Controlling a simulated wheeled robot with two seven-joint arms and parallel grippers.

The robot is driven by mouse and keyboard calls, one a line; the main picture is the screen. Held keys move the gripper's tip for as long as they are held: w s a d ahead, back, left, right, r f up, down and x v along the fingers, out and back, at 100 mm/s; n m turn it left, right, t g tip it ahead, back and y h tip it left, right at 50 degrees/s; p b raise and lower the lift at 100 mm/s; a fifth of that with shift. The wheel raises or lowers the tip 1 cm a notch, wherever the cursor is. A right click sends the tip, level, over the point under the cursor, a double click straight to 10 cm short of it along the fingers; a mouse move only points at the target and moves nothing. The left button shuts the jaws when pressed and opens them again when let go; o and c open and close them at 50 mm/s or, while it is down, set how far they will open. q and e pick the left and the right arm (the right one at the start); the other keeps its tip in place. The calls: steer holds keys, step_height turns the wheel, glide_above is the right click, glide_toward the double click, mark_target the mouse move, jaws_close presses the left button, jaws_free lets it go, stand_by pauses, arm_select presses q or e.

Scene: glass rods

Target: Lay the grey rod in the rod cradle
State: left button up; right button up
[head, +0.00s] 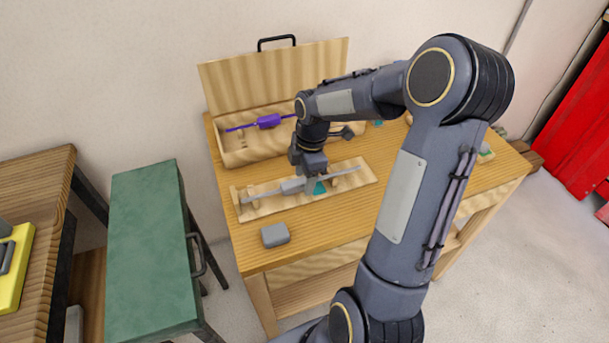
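The grey rod (292,186), thin with a thicker grey middle, lies lengthwise over the wooden rod cradle (256,211) on the table. Its ends are at or just above the cradle's end supports; I cannot tell whether it touches them. My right gripper (315,187) points down at the rod, just right of its thick middle. The fingers are small and partly hidden, so whether they grip the rod is unclear. A teal patch shows by the fingertips. My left gripper is out of view.
An open wooden case (232,151) with a purple rod (268,121) stands behind the cradle, its lid (270,75) raised. A small grey block (275,235) sits in front. A green-topped stand (150,250) is left of the table. My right arm hides much of the table's right side.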

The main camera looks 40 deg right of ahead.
steer(key=r, duration=0.5)
steer(key=d+r, duration=0.1)
steer(key=r, duration=0.1)
steer(key=shift+s+r, duration=0.15)
steer(key=shift+r, duration=0.2)
steer(key=shift+a+r, duration=0.1)
steer(key=s+a+r+m+t+y, duration=0.2)
steer(key=s+a+m+t, duration=0.3)
steer(key=s+a+m, duration=1)
steer(key=shift+s+r+m, duration=0.25)
steer(key=shift+s+m, duration=0.35)
steer(key=shift+s, duration=0.55)
steer(key=shift+d, duration=0.1)
